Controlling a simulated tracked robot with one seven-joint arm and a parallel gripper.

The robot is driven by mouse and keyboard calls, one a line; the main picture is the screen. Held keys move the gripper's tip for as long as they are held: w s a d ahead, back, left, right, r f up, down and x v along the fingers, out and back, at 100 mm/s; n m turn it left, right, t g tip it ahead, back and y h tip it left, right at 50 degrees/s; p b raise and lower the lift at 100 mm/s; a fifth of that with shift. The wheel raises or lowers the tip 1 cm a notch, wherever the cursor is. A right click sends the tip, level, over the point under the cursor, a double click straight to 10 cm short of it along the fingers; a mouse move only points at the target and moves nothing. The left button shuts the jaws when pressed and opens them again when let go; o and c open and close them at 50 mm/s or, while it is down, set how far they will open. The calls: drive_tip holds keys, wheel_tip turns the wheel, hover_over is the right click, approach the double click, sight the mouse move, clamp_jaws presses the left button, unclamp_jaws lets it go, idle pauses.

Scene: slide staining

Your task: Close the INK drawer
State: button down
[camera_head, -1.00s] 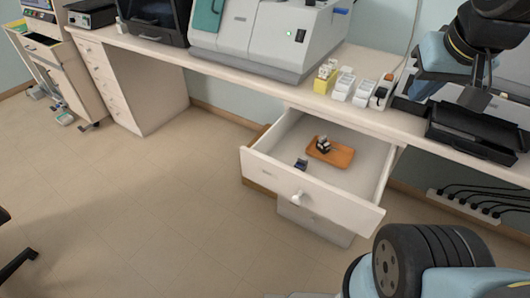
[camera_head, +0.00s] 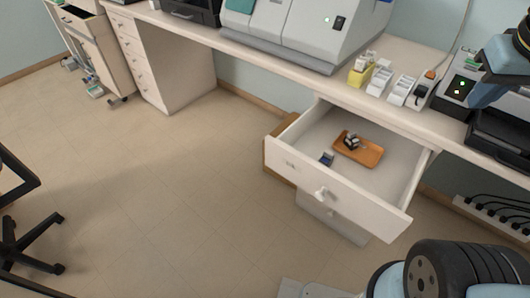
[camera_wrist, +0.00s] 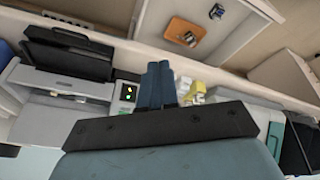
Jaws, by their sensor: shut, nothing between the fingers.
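The open drawer (camera_head: 345,189) juts out from under the bench in the head view, with a round white knob (camera_head: 320,194) on its front. Any label on its front is too small to read. An orange tray (camera_head: 359,149) with a small dark item on it and a small dark blue block (camera_head: 327,158) lie inside. The drawer's inside also shows in the wrist view (camera_wrist: 222,42), at the top. My gripper (camera_wrist: 159,66) is shut and empty in the wrist view, apart from the drawer. In the head view the gripper itself is not visible.
The bench (camera_head: 280,66) holds a large grey machine (camera_head: 300,30), a yellow box (camera_head: 360,74), white racks (camera_head: 402,90) and a black device (camera_head: 457,89). A wheeled chair (camera_head: 30,225) stands at the left. The floor (camera_head: 170,200) before the drawer is clear.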

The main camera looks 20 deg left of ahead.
drive_tip(key=w+a+f+n+g+h, duration=0.1)
drive_tip(key=w+a+f+n+h, duration=0.35)
drive_tip(key=a+f+n, duration=0.55)
drive_tip(key=w+a+f+n+h, duration=0.45)
drive_tip(key=a+f, duration=0.45)
drive_tip(key=a, duration=0.5)
drive_tip(key=s+a+f+n+t+h, duration=0.1)
drive_tip(key=s+a+f+n+t, duration=0.2)
drive_tip(key=a+f, duration=0.25)
drive_tip(key=s+a+f+n+t+h, duration=0.1)
drive_tip(key=s+a+f+n+t, duration=0.15)
drive_tip(key=a+f+n, duration=0.35)
drive_tip(key=n+t+y, duration=0.4)
drive_tip(key=n+t, duration=0.2)
drive_tip(key=t, duration=0.2)
approach(270, 155)
drive_tip(key=x, duration=0.7)
drive_tip(key=shift+d, duration=0.1)
